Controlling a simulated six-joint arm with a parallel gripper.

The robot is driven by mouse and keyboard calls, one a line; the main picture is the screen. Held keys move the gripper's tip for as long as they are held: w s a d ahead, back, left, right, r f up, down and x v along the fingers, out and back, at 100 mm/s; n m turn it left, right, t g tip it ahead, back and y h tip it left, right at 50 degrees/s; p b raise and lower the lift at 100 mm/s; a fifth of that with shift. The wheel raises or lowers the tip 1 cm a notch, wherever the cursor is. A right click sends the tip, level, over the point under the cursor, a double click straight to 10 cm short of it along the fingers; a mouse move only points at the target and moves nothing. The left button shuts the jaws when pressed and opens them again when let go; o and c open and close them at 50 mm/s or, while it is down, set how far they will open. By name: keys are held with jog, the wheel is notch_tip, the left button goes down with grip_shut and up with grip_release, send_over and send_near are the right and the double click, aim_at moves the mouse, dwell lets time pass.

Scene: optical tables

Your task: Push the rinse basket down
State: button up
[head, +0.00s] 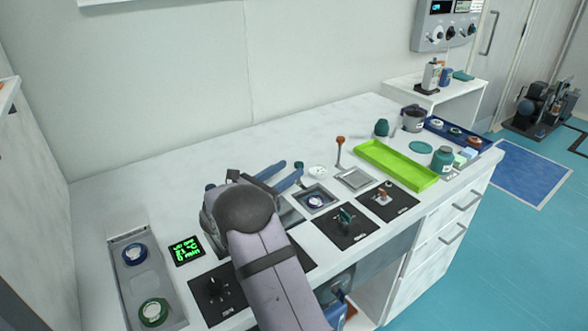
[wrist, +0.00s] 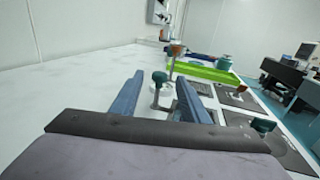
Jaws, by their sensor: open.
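My gripper (head: 291,169) is open, its two blue fingers reaching over the white counter; they also show in the wrist view (wrist: 160,78). A lever with a dark green knob (wrist: 159,76) stands between and beyond the fingertips in the wrist view; I cannot tell whether they touch. A second lever with an orange knob (head: 340,140) stands farther back, beside a square grey basin (head: 354,178). A nearer square basin (head: 327,192) holds a white and blue round piece. Which of these belongs to the rinse basket is unclear. My arm hides part of the counter near the gripper.
A lime green tray (head: 397,167) lies to the right, with bottles and a blue tray (head: 455,132) beyond. The counter's back left is clear.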

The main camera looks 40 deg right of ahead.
jog(key=shift+v, duration=0.85)
jog(key=shift+c, duration=0.5)
jog(key=shift+s, duration=0.1)
jog(key=c, duration=0.5)
jog(key=shift+s+d+r, duration=0.1)
jog(key=shift+r, duration=0.15)
grip_shut()
jog(key=s+d+r+m+g+y+p, duration=0.3)
jog(key=s+d+m+g+y+p, duration=0.45)
jog(key=s+m+g+p, duration=0.35)
jog(key=w+r+m+t+y+p, duration=0.7)
jog(key=w+r+m+t+y, duration=0.2)
jog(key=r, duration=0.4)
jog(key=shift+w+a+r+m+t+y, duration=0.15)
jog(key=shift+a+r+m+t+y, duration=0.25)
jog(key=shift+m+y, duration=0.1)
